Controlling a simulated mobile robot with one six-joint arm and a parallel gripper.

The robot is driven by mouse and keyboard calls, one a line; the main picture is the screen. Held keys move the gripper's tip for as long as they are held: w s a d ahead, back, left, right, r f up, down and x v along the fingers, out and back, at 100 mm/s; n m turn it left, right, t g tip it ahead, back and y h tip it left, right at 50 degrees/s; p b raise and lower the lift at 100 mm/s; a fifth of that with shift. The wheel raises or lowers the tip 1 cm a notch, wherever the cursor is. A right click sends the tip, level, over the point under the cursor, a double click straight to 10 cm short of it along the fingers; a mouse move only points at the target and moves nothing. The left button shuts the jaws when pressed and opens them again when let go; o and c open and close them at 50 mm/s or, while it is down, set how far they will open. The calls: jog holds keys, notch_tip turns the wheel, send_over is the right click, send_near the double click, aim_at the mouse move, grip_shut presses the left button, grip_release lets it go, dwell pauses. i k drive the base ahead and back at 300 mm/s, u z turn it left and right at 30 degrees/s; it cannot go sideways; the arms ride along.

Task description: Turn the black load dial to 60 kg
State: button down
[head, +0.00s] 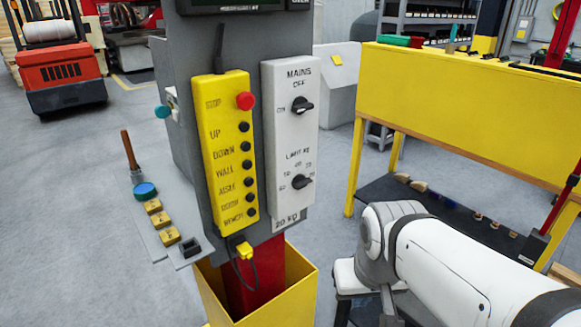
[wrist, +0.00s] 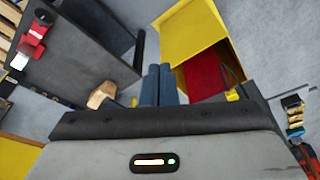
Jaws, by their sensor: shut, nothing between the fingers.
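The black load dial (head: 302,181) sits on the lower half of a white panel (head: 289,135), under a "LIMIT KG" label. The numbers around it are too small to read surely, and I cannot tell which one it points at. A similar black mains knob (head: 302,105) sits above it, under "MAINS OFF". My gripper (wrist: 158,72) shows in the wrist view with its two blue-grey fingers together and nothing between them. It is apart from the panel. The dial is not visible in the wrist view, and my fingers are not visible in the head view.
A yellow pendant (head: 228,150) with a red button and several black ones hangs left of the panel. A yellow open bin (head: 290,290) surrounds the red post below. A small shelf (head: 185,243) holds yellow blocks. A yellow-sided bench (head: 465,100) stands right.

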aim_at(300, 182)
jog(key=u, duration=1)
jog(key=k, duration=1.05)
jog(key=z, duration=0.95)
jog(key=i, duration=1)
